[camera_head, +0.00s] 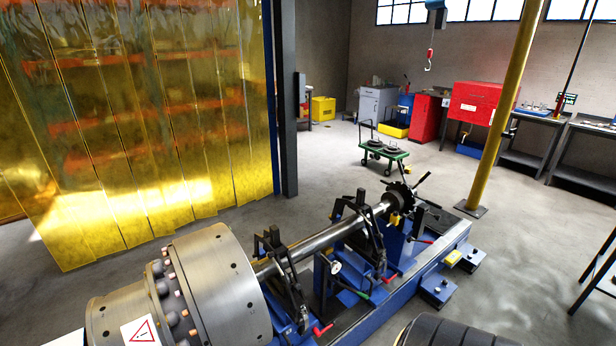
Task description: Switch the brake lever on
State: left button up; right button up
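The balancing machine has a blue bed (432,262) and carries a steel rotor with a large drum (225,285) at the lower left and a long shaft (312,247). Several small levers show along its near side: a red-handled lever (322,331), a green-handled lever (360,294), another red-handled lever (388,279) and a thin red-tipped lever (420,240) near the far end. I cannot tell which one is the brake lever, or its position. Neither of my grippers is in view.
A yellow strip curtain (130,120) hangs at the left. A yellow post (510,90) stands at the right behind the machine. A green cart (384,155), red cabinet (478,103) and workbench (535,140) stand farther back. Floor right of the bed is partly clear.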

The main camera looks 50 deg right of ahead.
aim_at(410, 240)
jog(key=z, duration=2.55)
jog(key=i+l+z, duration=0.1)
jog(key=i, duration=0.6)
jog(key=i+l, duration=0.25)
jog(key=i, duration=0.5)
jog(key=i+l+z, duration=0.15)
jog(key=i, duration=0.55)
